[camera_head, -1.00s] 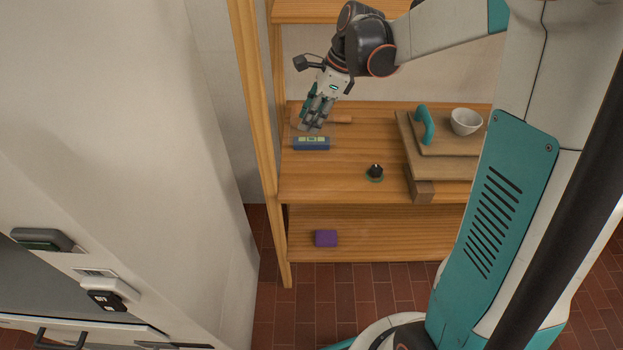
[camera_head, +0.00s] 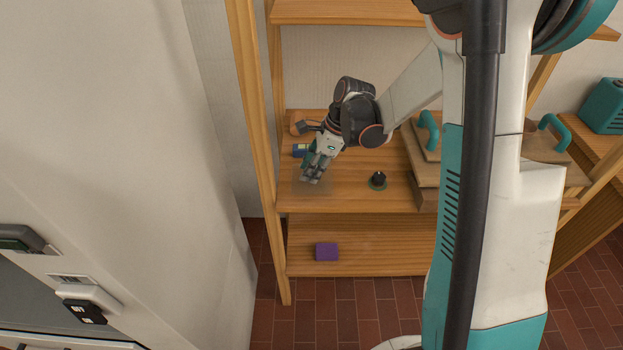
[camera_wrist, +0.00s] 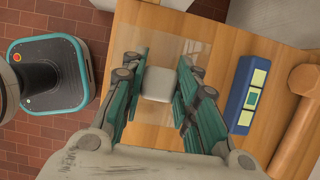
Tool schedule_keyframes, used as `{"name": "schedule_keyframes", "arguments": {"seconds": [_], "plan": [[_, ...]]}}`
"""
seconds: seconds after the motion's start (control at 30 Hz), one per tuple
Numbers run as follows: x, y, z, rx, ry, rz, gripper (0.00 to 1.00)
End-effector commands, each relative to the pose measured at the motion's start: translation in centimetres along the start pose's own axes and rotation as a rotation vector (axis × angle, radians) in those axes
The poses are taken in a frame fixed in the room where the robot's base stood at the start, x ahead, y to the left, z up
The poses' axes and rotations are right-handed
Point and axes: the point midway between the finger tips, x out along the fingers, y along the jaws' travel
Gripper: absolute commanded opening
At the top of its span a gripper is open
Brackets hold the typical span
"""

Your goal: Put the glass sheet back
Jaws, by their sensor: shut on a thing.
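The glass sheet (camera_head: 300,184) is a faint clear square near the front left of the middle wooden shelf board. A small pale block (camera_wrist: 158,84), seemingly the sheet's grip, lies between my fingers. My gripper (camera_head: 312,178) points down and is shut on the glass sheet; its teal fingers (camera_wrist: 158,76) flank the pale block. I cannot tell whether the sheet touches the board or hangs just above it.
A blue block with pale squares (camera_head: 301,150) and a wooden roller (camera_wrist: 300,125) lie behind the sheet. A black knob on a green disc (camera_head: 378,180) stands to its right. Stacked boards with a teal handle (camera_head: 429,128) are further right. A purple block (camera_head: 327,252) is on the lower shelf.

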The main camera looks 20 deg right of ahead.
Motion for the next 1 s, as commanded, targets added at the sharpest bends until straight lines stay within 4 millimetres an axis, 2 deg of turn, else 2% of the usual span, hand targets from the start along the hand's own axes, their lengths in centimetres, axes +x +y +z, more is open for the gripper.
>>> {"name": "schedule_keyframes", "arguments": {"seconds": [0.23, 0.6, 0.63, 0.7, 1.0], "plan": [[3.1, -0.1, -1.3, 0.0, 0.0, 0.0, 0.0], [3.4, 0.0, -1.4, 0.0, 0.0, 0.0, 0.0], [3.4, 0.0, -1.4, 0.0, 0.0, 0.0, 0.32], [3.3, 0.0, -1.4, 0.0, 0.0, 0.0, 0.48], [3.3, 0.0, -1.4, 0.0, 0.0, 0.0, 0.48]]}}
